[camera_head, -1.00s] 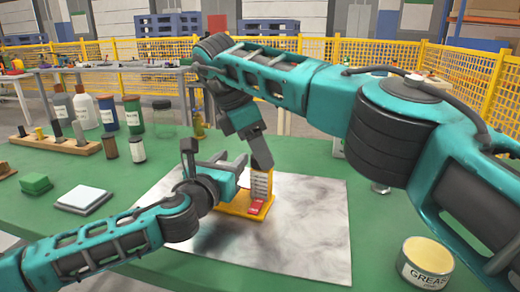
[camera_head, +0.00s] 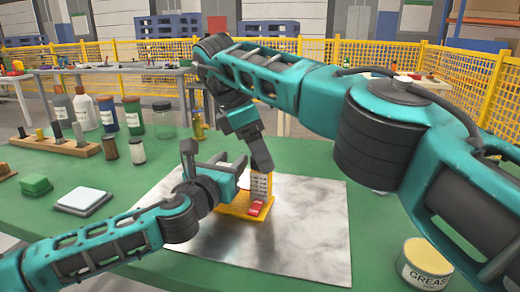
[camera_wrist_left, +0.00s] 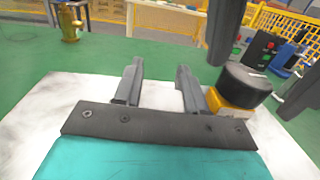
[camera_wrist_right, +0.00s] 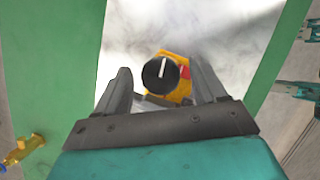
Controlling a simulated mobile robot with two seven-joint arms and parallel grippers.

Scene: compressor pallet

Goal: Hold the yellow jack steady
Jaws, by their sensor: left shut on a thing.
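The yellow jack (camera_head: 238,208) stands upright on the metal sheet (camera_head: 300,235), with an upright scale and a red patch on its base. Its round black knob (camera_wrist_right: 160,75) shows in the right wrist view. In the left wrist view the jack (camera_wrist_left: 236,95) shows beside the right-hand finger; the exact contact is unclear. My right gripper (camera_head: 260,160) is above the jack, pointing down. In the right wrist view its fingers stand apart on either side of the knob, with gaps.
A grease tin (camera_head: 425,262) stands at the right front of the green table. A white-topped block (camera_head: 82,200), a green block (camera_head: 36,186), bottles (camera_head: 107,113) and a wooden rack (camera_head: 60,145) stand at the left. My right arm spans the right side.

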